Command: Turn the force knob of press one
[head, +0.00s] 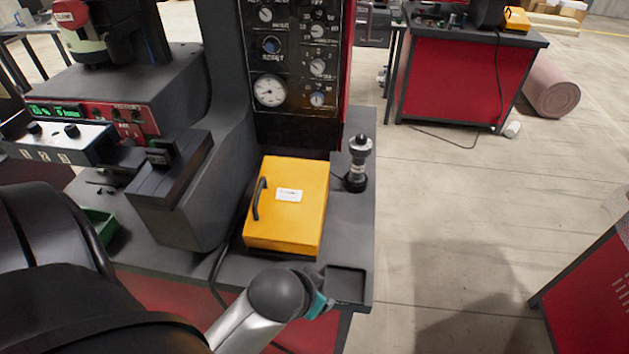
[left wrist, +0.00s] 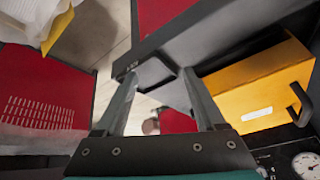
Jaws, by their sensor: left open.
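The dark press control panel (head: 298,60) stands upright at the top centre of the head view, with several small knobs and a round gauge (head: 270,90). A blue-capped knob (head: 271,45) sits above the gauge. The labels are too small to tell which knob is the force knob. In the left wrist view the gauge (left wrist: 305,166) shows at the lower right corner. My left gripper (left wrist: 160,74) is open and empty in that view, its fingers by the bench's front edge, well away from the panel. Its fingers are hidden in the head view. My right gripper is not in view.
A yellow box (head: 290,205) with a black handle lies on the bench below the panel. A black post-like device (head: 358,165) stands to its right. A shallow square recess (head: 345,284) is at the bench's front corner. Open floor lies to the right.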

